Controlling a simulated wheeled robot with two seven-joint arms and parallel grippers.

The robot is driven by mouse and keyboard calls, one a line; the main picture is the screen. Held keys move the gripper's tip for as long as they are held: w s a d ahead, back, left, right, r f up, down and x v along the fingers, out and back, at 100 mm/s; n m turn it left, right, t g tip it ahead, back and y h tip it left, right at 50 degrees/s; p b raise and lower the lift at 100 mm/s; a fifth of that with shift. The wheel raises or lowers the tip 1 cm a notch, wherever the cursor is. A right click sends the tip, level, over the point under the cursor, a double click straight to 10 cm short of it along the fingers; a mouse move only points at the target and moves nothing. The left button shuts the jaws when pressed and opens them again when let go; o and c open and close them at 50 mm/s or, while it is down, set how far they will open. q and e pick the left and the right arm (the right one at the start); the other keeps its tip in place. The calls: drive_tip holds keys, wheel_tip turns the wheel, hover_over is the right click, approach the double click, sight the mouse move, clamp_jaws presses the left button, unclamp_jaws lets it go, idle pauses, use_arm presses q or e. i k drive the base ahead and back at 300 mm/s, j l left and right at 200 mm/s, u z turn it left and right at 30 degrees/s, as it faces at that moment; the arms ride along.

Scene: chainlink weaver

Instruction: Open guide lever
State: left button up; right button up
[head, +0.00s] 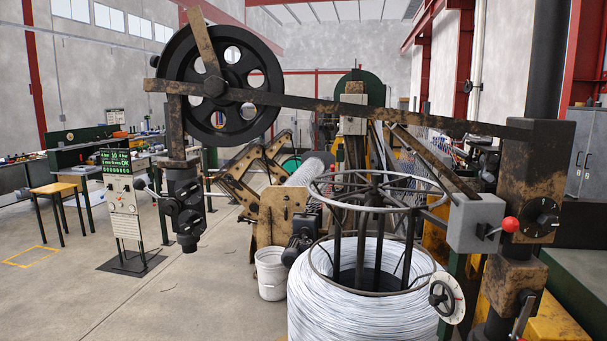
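A lever with a red ball knob (510,224) sticks out from a grey box (475,223) at the right, beside a rusty post (528,180). Neither of my grippers shows in the head view.
A large coil of pale wire (362,310) stands in front under a round metal frame. A black wheel (219,84) and a long rusty bar (330,105) hang above. A white bucket (271,274) and a display stand (122,205) are on the floor.

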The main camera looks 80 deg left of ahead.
sight(139, 185)
drive_tip(key=k+u, duration=0.1)
drive_tip(key=u, duration=0.4)
drive_tip(key=k+j+u, duration=0.1)
drive_tip(key=u, duration=0.4)
drive_tip(key=j+u, duration=0.2)
drive_tip(key=u, duration=0.3)
drive_tip(key=k+j+u, duration=0.25)
drive_tip(key=j, duration=0.5)
drive_tip(key=j+u, duration=0.2)
drive_tip(key=j, duration=0.55)
drive_tip(key=k+j+u, duration=0.1)
drive_tip(key=j+u, duration=0.15)
drive_tip(key=j, duration=0.55)
